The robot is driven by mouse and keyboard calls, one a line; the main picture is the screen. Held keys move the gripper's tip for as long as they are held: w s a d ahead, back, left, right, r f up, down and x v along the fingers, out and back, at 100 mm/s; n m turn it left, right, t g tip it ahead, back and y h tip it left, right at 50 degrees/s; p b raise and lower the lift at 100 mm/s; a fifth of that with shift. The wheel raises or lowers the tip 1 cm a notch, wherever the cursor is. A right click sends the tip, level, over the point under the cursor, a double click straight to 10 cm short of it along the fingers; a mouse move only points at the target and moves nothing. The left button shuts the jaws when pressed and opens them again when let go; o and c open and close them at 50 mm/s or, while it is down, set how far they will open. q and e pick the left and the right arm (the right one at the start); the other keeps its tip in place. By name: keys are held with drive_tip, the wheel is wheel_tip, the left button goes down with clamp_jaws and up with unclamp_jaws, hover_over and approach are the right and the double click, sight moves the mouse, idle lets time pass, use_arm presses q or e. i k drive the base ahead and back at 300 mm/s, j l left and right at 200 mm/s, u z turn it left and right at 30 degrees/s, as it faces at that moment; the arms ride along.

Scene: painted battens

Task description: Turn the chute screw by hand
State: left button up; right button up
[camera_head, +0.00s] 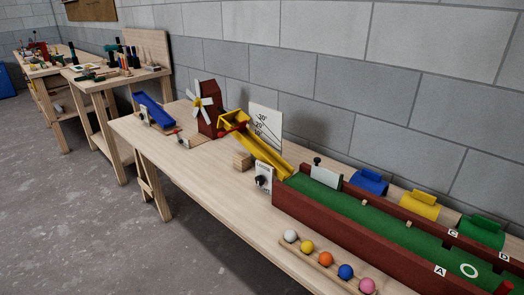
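A yellow chute (263,151) slopes down to the right on the wooden bench, from a yellow hopper with red parts (233,122) to the green lane. A white board with angle marks (266,122) stands behind it. A white plate (266,173) with a dark knob (261,181) stands by the chute's lower end. Another dark knob (317,161) tops a pale plate (326,177) at the lane's start. I cannot tell which knob is the chute screw; other screws are too small to make out. Neither of my grippers is in view.
A red-walled box with a green floor (390,222) fills the right. Several coloured balls sit in a wooden rack (325,270) at the front edge. A windmill (207,105) and a blue ramp (153,110) stand left. The bench top (190,165) is clear front left.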

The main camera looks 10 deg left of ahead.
sight(260, 180)
drive_tip(key=i+j, duration=0.2)
drive_tip(key=j, duration=0.25)
drive_tip(key=i+j+z, duration=0.15)
drive_tip(key=j, duration=0.3)
drive_tip(key=i+j, duration=0.2)
drive_tip(key=j, duration=0.3)
drive_tip(key=i+j+z, duration=0.15)
drive_tip(key=j, duration=0.3)
drive_tip(key=i+j, duration=0.15)
drive_tip(key=j, duration=0.35)
drive_tip(key=i+j+z, duration=0.15)
drive_tip(key=j, duration=0.35)
drive_tip(key=i+j, duration=0.1)
drive_tip(key=j, duration=0.4)
drive_tip(key=i+j+z, duration=0.15)
drive_tip(key=j, duration=0.35)
